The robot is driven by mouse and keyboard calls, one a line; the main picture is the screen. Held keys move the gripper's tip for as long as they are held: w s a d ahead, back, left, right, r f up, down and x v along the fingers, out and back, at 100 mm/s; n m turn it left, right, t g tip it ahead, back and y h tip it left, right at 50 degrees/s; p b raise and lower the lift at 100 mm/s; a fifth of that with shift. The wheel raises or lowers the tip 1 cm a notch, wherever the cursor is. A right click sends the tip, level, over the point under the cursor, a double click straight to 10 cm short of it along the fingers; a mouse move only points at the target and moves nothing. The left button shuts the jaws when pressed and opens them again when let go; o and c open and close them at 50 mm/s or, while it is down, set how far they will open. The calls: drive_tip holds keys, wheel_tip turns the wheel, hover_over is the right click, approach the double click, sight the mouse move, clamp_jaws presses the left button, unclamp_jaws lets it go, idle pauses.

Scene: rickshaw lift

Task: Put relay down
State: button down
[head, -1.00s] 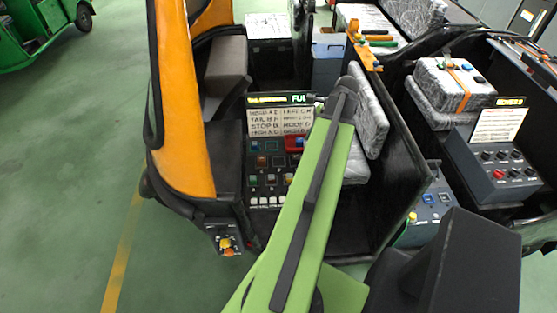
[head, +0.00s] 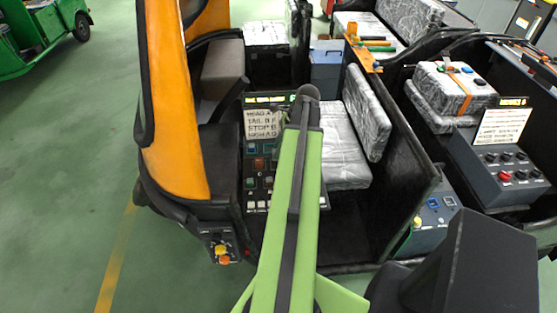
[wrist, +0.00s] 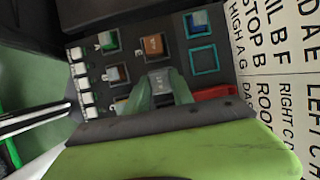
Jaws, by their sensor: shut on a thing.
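In the wrist view my gripper (wrist: 162,92) is shut on a small grey block, the relay (wrist: 159,80), held between its two pale green fingers over the dark panel (wrist: 135,58). The panel carries a blue relay (wrist: 196,22), a brown relay (wrist: 153,45) and a green-fronted one (wrist: 107,40). An empty-looking cyan-outlined square (wrist: 203,60) lies just right of my fingers. I cannot tell whether the held relay touches the panel. In the head view my arm hides the gripper and much of the panel (head: 257,178).
A red piece (wrist: 215,92) lies right of my fingers. A white label board (wrist: 285,80) borders the panel; white switches (wrist: 86,98) line its other side. The orange pillar (head: 172,100) and silver seat (head: 343,158) flank my arm.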

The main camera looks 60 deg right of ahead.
wheel_tip(320, 180, down, 4)
drive_tip(key=b, duration=0.4)
drive_tip(key=shift+f, duration=0.2)
drive_tip(key=shift+r, duration=0.25)
drive_tip(key=shift+f, duration=0.2)
drive_tip(key=c, duration=1.1)
unclamp_jaws()
drive_tip(key=shift+r, duration=0.1)
drive_tip(key=p+v, duration=1.1)
drive_tip(key=v, duration=0.1)
